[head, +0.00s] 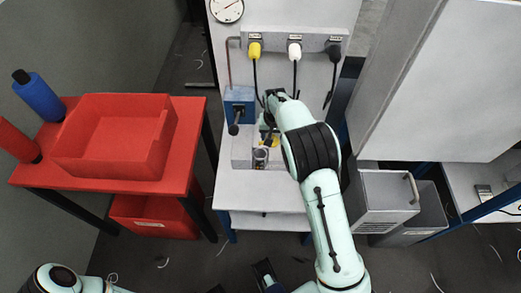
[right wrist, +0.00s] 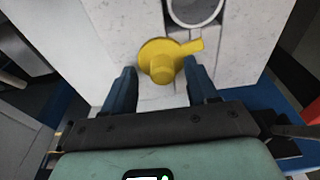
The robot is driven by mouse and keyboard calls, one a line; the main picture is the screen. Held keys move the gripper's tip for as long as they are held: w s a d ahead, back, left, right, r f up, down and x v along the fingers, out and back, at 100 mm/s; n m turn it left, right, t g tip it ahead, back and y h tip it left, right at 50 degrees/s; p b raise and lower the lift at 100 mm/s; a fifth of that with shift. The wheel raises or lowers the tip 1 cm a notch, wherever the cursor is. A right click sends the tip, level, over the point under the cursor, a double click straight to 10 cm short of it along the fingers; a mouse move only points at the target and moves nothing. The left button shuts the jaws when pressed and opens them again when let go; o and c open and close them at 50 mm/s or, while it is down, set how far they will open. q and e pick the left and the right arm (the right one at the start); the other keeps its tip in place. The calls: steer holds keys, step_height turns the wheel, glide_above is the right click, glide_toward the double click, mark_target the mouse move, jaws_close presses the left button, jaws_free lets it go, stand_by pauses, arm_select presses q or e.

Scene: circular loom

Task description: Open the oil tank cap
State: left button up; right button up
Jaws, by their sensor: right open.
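The yellow cap (right wrist: 160,62), round with a lever-like handle pointing right, sits on the white block of the machine in the right wrist view. In the head view only a little of the cap (head: 271,142) shows beside my right gripper (head: 267,128). My right gripper (right wrist: 160,80) is open, with its two dark fingers apart on either side of the cap's near edge. The cap lies just beyond and between the fingertips, and I see no contact. Dark finger-like parts, probably of my left gripper (head: 242,281), show at the bottom edge, mostly cut off.
A round metal-rimmed opening (right wrist: 196,8) lies close to the cap. A blue box (head: 238,104) with a dark knob stands left of my gripper. Yellow, white and black handles hang above. A red table (head: 45,176) with a red tray (head: 112,172) is left; grey bins (head: 385,192) are right.

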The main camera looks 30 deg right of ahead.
steer(key=shift+a, duration=0.15)
steer(key=s+r+p, duration=0.1)
steer(key=s+a+r+p, duration=0.2)
steer(key=s, duration=0.1)
steer(key=shift+s+a+r, duration=0.1)
steer(key=shift+a+r, duration=0.15)
steer(key=shift+r, duration=0.05)
steer(key=shift+s+a+r+p, duration=0.25)
steer(key=shift+s+p, duration=0.2)
steer(key=shift+f, duration=0.1)
